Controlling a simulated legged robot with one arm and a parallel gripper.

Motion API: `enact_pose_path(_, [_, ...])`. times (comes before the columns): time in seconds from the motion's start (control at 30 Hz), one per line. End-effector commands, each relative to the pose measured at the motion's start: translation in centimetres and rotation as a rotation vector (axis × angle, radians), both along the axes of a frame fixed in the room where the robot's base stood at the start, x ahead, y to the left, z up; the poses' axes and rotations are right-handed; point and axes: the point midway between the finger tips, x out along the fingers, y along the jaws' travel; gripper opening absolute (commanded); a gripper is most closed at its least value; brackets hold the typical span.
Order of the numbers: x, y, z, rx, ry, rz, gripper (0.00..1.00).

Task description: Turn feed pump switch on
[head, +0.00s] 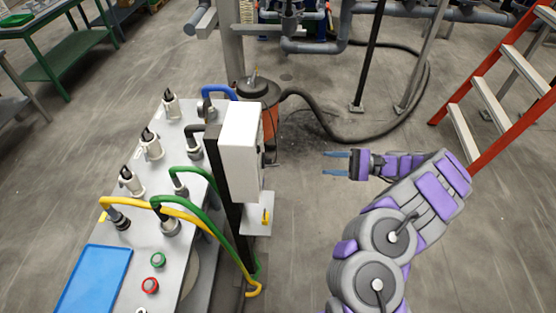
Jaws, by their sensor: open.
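My gripper (326,163) is in the middle of the head view, coming in from the right. Its two blue fingers are apart, empty and pointing left. A white control box (242,150) stands to the left of it on a dark post. A small dark part (264,161) sticks out of the box's right face, towards my gripper, with a clear gap between them. A small yellow handle (265,216) sits on a grey plate below the box. No label is readable, so I cannot tell which one is the feed pump switch.
A grey bench (190,245) on the left carries colored hoses, several white valves, a green button (158,259), a red button (150,285) and a blue tray (95,280). A red ladder (500,140) stands at right. A black hose (345,137) lies on the floor behind my gripper.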

Motion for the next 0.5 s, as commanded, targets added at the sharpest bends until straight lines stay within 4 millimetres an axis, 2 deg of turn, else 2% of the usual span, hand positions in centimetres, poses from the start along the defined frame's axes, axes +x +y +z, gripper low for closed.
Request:
enact_pose_path(0.17, [0.1, 0.3, -0.3, 0.007, 0.002, -0.006, 0.45])
enact_pose_path(0.37, [0.2, 3.4, -0.2, 0.011, 0.0, -0.004, 0.45])
enact_pose_path(0.5, [0.3, 6.6, -0.2, 0.009, 0.003, -0.002, 0.45])
